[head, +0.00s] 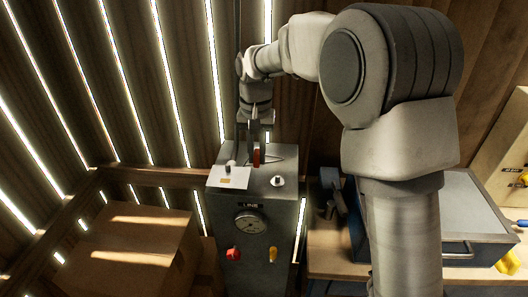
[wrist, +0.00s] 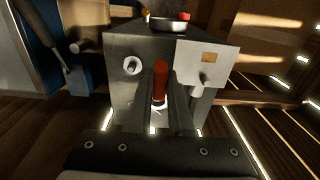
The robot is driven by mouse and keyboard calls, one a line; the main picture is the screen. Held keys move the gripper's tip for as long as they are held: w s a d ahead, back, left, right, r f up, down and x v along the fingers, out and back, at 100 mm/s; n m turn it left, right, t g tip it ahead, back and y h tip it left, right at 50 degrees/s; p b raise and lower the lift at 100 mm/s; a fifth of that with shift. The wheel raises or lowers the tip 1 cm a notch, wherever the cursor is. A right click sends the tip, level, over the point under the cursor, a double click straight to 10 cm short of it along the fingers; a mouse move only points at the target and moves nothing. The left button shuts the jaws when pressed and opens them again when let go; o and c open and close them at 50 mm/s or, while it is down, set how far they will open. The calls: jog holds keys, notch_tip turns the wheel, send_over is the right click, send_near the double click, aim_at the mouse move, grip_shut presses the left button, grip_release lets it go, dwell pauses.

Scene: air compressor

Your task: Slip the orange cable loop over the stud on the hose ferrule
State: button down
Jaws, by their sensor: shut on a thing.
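My gripper (head: 255,150) points down over the top of a grey metal cabinet (head: 285,215). It is shut on an orange-red piece (head: 256,158), which I take for the orange cable loop. In the wrist view the piece (wrist: 160,78) stands between the two fingers; no loop opening can be made out. A round pale stud or fitting (head: 277,181) is on the cabinet top, right of the gripper; in the wrist view it (wrist: 132,65) is left of the fingers. Another grey post (wrist: 200,85) is at the white plate. I cannot tell which is on the hose ferrule.
The white plate (head: 229,178) with an orange label lies on the cabinet's left part. The cabinet front has a gauge (head: 250,224), a red knob (head: 233,254) and a yellow knob (head: 272,254). A blue-grey case (head: 450,225) is at right, a cardboard box (head: 135,250) at left.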

jog(key=p, duration=0.3)
send_over(225, 180)
jog(key=shift+s+f, duration=0.1)
jog(key=shift+f, duration=0.05)
dwell(0.7)
jog(key=shift+f+b, duration=0.1)
jog(key=shift+b, duration=0.2)
jog(key=shift+d+f+b, duration=0.1)
jog(key=shift+f+b, duration=0.6)
jog(key=shift+f, duration=0.5)
jog(key=shift+f, duration=0.1)
jog(key=shift+f+b, duration=0.5)
jog(key=shift+f, duration=0.35)
jog(key=shift+f, duration=0.15)
jog(key=shift+f, duration=0.3)
